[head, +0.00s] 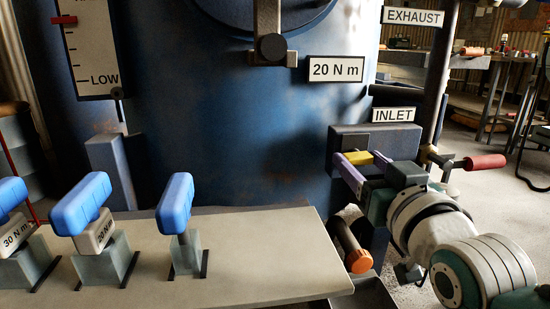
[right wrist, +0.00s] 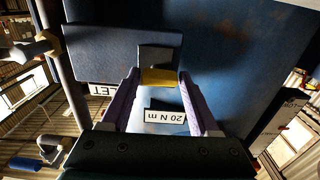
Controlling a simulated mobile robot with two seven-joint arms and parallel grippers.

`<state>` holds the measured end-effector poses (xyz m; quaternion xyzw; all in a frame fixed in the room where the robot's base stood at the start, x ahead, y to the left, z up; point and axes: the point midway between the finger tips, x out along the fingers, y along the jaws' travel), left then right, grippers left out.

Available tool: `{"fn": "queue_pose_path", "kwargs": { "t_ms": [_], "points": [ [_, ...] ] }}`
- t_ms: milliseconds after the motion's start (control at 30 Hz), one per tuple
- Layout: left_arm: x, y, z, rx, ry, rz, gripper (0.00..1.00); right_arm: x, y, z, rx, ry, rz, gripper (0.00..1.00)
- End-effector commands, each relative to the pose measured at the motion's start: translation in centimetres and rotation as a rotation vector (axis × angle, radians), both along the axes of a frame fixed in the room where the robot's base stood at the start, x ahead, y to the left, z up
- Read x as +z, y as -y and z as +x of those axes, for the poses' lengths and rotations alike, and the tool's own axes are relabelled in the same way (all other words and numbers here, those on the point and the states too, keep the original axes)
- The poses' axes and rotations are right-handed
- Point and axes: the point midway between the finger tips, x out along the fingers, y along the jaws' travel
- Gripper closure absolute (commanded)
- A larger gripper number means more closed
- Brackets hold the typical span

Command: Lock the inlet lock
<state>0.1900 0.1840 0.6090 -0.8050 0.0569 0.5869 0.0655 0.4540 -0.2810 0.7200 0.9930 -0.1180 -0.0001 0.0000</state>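The inlet lock shows as a yellow piece (head: 355,158) on a dark blue-grey block (head: 348,140) under the INLET sign (head: 393,115). My right gripper (head: 362,163) reaches the block from the lower right, its purple fingers spread apart. In the right wrist view, the yellow piece (right wrist: 158,77) lies at the fingertips, between the two fingers (right wrist: 158,80). I cannot tell whether the fingers touch it. A dark grey square piece (right wrist: 155,55) sits just beyond it. My left gripper is not in view.
A pale table (head: 240,265) at the lower left carries several blue-handled tools, including one marked 20 N m (head: 92,210). A red-handled lever (head: 480,162) stands right of my right wrist. An orange-capped cylinder (head: 355,258) is below my arm. The blue pot (head: 220,130) fills the back.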

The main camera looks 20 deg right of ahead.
Motion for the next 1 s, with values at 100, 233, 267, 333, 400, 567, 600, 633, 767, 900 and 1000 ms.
{"fn": "queue_pose_path", "kwargs": {
  "t_ms": [100,233,267,333,400,567,600,633,767,900,1000],
  "points": [
    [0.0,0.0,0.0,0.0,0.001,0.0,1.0,0.0,0.0,0.0,0.0,0.0,0.0,0.53],
    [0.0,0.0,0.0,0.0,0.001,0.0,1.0,0.0,0.0,0.0,0.0,0.0,0.0,0.68],
    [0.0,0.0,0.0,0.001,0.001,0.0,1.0,0.0,0.0,0.0,0.0,0.0,0.0,0.71],
    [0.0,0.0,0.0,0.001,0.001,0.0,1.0,0.0,0.0,0.0,0.0,0.0,0.0,0.79],
    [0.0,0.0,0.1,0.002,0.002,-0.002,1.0,0.0,0.0,0.0,0.0,0.0,0.0,0.87],
    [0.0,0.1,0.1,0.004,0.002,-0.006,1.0,0.0,0.0,0.0,0.0,0.0,0.0,1.0],
    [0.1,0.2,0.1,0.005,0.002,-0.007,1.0,0.0,0.0,0.0,0.0,0.0,0.001,1.0],
    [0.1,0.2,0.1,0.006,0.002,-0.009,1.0,0.0,0.0,0.0,0.0,0.0,0.002,1.0],
    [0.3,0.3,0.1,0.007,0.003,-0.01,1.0,0.1,0.0,0.0,0.0,0.004,0.018,1.0],
    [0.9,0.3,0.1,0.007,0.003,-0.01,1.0,0.2,0.0,0.0,0.0,0.016,0.066,1.0],
    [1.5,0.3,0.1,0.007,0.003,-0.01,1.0,0.4,0.0,0.0,0.0,0.029,0.123,1.0]
  ]
}}
